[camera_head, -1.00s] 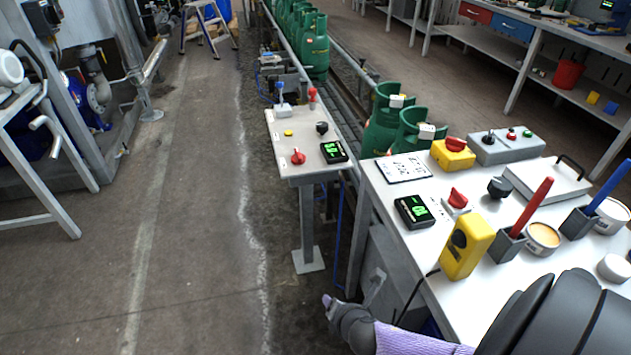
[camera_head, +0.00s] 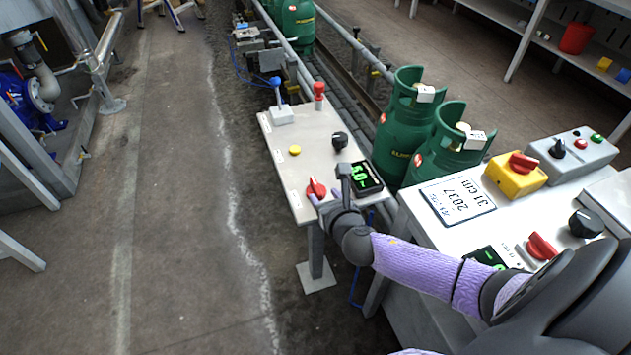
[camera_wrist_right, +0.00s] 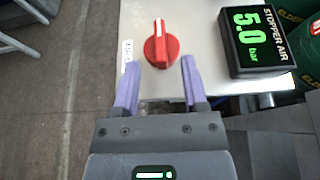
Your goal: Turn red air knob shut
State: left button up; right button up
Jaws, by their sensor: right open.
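The red air knob (camera_head: 316,188) sits near the front edge of the small grey panel (camera_head: 284,172). In the right wrist view the red knob (camera_wrist_right: 161,46) has a white line along its raised grip, which points roughly up the picture. My right gripper (camera_wrist_right: 158,64) is open, its two purple fingers just short of the knob, one toward each side; nothing is between them. In the head view the right gripper (camera_head: 328,198) is beside the knob and partly hides it. A black display (camera_wrist_right: 257,40) right of the knob reads 5.0 bar, labelled STOPPER AIR. My left gripper is out of view.
The panel also carries a yellow button (camera_head: 294,150), a black knob (camera_head: 339,140), a blue-topped lever (camera_head: 277,92) and a red-topped one (camera_head: 319,95). Green gas cylinders (camera_head: 405,125) stand close on the right. A white worktable (camera_head: 415,228) with controls lies nearer. Floor on the left is clear.

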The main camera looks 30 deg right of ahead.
aim_at(317, 187)
jog(key=x, duration=0.1)
jog(key=b+x, duration=0.1)
jog(key=x, duration=0.1)
jog(key=b+x, duration=0.1)
jog(key=x, duration=0.1)
jog(key=shift+w+f, duration=0.1)
jog(key=shift+f, duration=0.25)
jog(key=shift+w+d+b, duration=0.2)
jog(key=shift+w+b, duration=0.1)
jog(key=shift+w, duration=0.25)
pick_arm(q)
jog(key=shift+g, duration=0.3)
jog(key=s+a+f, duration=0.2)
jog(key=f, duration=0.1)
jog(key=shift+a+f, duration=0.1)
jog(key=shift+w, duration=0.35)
pick_arm(e)
grip_shut()
